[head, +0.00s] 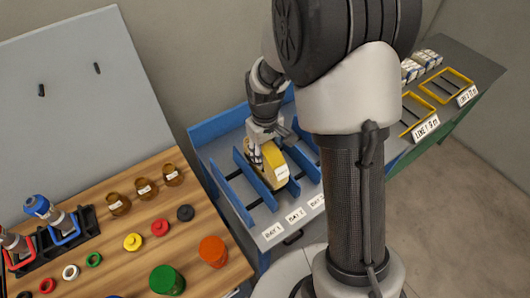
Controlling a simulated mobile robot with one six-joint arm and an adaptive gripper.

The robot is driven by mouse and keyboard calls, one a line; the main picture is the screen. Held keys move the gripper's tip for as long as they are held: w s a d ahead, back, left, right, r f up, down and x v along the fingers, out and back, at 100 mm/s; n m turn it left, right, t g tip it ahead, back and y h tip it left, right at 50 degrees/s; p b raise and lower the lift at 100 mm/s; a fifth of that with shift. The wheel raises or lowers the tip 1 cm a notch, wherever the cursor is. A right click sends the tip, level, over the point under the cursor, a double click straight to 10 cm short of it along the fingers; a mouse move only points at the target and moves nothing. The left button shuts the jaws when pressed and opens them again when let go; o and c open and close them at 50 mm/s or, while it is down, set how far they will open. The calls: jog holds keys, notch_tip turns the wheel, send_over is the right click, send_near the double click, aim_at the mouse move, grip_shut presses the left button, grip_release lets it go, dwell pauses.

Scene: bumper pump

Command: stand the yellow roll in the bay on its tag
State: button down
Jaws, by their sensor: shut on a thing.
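The yellow roll (273,158) is on its edge in the blue-walled rack, with a white tag (282,172) on its near side. My gripper (258,153) comes down from above and is shut on the roll at its left, upper part. The roll is between blue dividers, roughly above the white label reading BAY 2 (295,215). I cannot tell whether its bottom touches the rack floor (236,184). My own arm hides the right part of the rack.
A wooden bench (197,232) at left holds amber jars, coloured caps, a green jar (167,281) and an orange jar (213,251). A blue-topped bottle (40,207) stands in a black holder. Yellow trays (446,86) lie on a dark table at right.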

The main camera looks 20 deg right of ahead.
jog(key=c, duration=1.1)
grip_release()
jog(key=shift+o, duration=0.2)
notch_tip(320, 180, up, 12)
jog(key=shift+r+p, duration=0.1)
jog(key=shift+p, duration=1.15)
jog(key=s+r+m+t, duration=0.2)
jog(key=s+r, duration=0.7)
jog(key=r, duration=0.1)
jog(key=s+r+m+t, duration=0.1)
jog(key=s+r+t, duration=0.1)
jog(key=s, duration=1)
jog(key=shift+s+m+t, duration=0.25)
jog(key=shift+m+t, duration=0.05)
